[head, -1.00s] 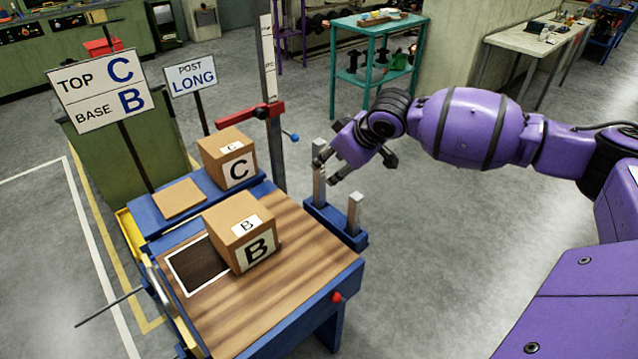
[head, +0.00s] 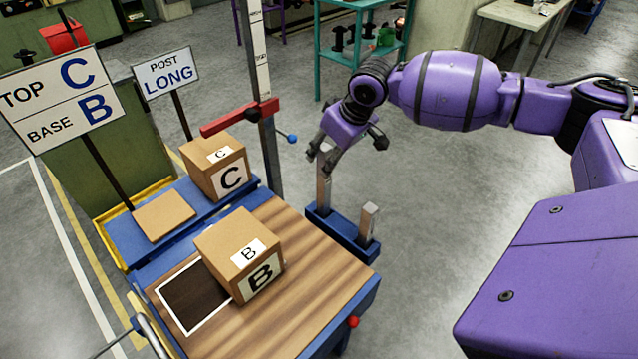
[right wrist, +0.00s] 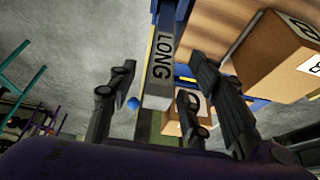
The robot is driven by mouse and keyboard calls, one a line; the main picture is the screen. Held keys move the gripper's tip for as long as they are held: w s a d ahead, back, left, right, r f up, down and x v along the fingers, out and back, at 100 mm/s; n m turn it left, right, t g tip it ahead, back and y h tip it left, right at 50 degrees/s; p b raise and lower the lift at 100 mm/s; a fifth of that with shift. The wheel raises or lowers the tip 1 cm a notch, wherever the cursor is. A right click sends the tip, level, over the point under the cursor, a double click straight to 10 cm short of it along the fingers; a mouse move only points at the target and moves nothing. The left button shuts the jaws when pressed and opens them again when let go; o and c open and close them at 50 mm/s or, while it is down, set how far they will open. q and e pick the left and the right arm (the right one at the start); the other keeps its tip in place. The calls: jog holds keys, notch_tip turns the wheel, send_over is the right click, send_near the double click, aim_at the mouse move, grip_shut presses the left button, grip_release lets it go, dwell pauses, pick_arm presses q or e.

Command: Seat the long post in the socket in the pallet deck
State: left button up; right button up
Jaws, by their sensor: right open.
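The long post (head: 323,188) is grey and stands upright in the blue holder (head: 338,232). In the right wrist view it carries the word LONG (right wrist: 162,60). My right gripper (head: 320,158) is open at the post's top, which it partly hides in the head view. In the right wrist view, the post is between its fingers (right wrist: 160,78); I cannot tell whether they touch it. The pallet deck (head: 310,265) is striped wood on a blue frame and has a dark, white-edged square (head: 192,300). I cannot make out a post socket. My left gripper is not in view.
A shorter post (head: 368,220) stands in the same holder. Box B (head: 235,240) sits on the deck, beside box C (head: 205,180) and a flat brown panel (head: 164,216) on a blue shelf. A tall scale column with a red arm (head: 240,118) rises behind.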

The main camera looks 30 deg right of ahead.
jog(key=f, duration=0.2)
send_over(324, 190)
jog(key=w+d, duration=0.1)
jog(key=w, duration=0.1)
notch_tip(324, 190, down, 4)
jog(key=shift+s+f, duration=0.1)
grip_shut()
